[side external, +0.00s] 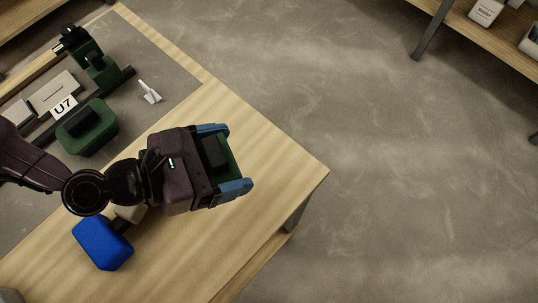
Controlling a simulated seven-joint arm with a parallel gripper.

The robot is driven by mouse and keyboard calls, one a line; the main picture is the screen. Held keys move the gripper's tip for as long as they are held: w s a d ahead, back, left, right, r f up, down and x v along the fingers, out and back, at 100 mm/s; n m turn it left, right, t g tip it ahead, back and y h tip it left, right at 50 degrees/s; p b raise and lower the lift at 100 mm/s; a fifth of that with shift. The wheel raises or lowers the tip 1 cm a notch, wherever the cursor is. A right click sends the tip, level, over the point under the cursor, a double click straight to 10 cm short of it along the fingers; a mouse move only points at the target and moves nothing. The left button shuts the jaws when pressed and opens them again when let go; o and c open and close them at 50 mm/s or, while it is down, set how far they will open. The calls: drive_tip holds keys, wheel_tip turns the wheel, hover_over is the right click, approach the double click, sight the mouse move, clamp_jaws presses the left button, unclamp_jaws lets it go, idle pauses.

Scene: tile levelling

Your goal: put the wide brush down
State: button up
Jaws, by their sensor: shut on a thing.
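My gripper (226,158) has two blue fingers, one on each side of a dark green thing with a black block on it. I take this to be the wide brush (233,160). The gripper is shut on it, over the right part of the wooden table. My gripper body hides much of the brush. I cannot tell whether its underside touches the table top.
The table (277,172) is bare right of my gripper, up to its corner. A blue block (102,246) lies below my arm.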

hover_over(270, 167)
wheel_tip(270, 167, down, 7)
drive_tip(key=shift+a+r, duration=0.1)
drive_tip(key=shift+f, duration=1.7)
drive_tip(key=o, duration=0.9)
drive_tip(key=v, duration=1.2)
drive_tip(key=shift+w, duration=0.1)
